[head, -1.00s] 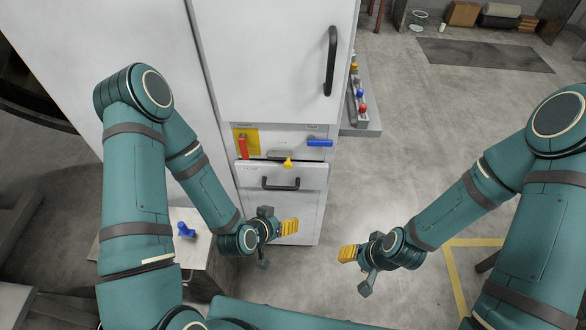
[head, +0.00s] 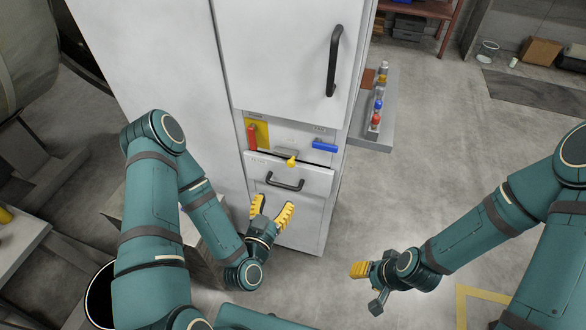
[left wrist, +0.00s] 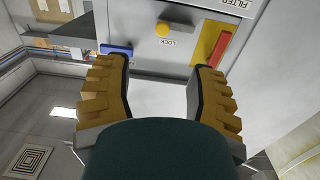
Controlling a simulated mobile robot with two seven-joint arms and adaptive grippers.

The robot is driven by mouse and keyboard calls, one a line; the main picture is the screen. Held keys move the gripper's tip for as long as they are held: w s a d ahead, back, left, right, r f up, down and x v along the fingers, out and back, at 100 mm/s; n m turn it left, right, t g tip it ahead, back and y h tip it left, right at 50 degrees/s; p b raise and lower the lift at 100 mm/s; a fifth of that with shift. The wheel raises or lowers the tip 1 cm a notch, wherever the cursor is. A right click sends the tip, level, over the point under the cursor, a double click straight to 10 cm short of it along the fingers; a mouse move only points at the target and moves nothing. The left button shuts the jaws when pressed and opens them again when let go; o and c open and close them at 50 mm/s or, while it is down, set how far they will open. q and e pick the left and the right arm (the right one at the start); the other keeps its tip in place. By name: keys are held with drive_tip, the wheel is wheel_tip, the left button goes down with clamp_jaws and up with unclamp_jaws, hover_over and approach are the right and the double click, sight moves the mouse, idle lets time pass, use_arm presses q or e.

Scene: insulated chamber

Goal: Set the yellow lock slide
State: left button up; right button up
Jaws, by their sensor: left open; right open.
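The yellow lock slide (head: 292,161) is a small yellow knob on the white cabinet front, just above the black-handled drawer. It also shows in the left wrist view (left wrist: 162,29), beside the word LOCK. My left gripper (head: 271,208) is open and empty, below and left of the slide in the head view, its yellow fingers pointing up toward the cabinet. In the left wrist view the slide appears beyond the gap between the fingertips (left wrist: 162,66), apart from them. My right gripper (head: 366,287) is open and empty, low over the floor, well away from the cabinet.
A red handle (head: 252,137) on a yellow plate is left of the slide, and a blue handle (head: 325,146) is right of it. The drawer handle (head: 285,183) juts out below. A side shelf (head: 372,143) holds several small coloured items.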

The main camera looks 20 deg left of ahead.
sight(290, 164)
use_arm(q)
drive_tip(key=shift+r, duration=0.1)
drive_tip(key=w+p, duration=0.1)
drive_tip(key=w, duration=1.2)
drive_tip(key=shift+w+d, duration=0.1)
drive_tip(key=shift+w, duration=0.3)
clamp_jaws()
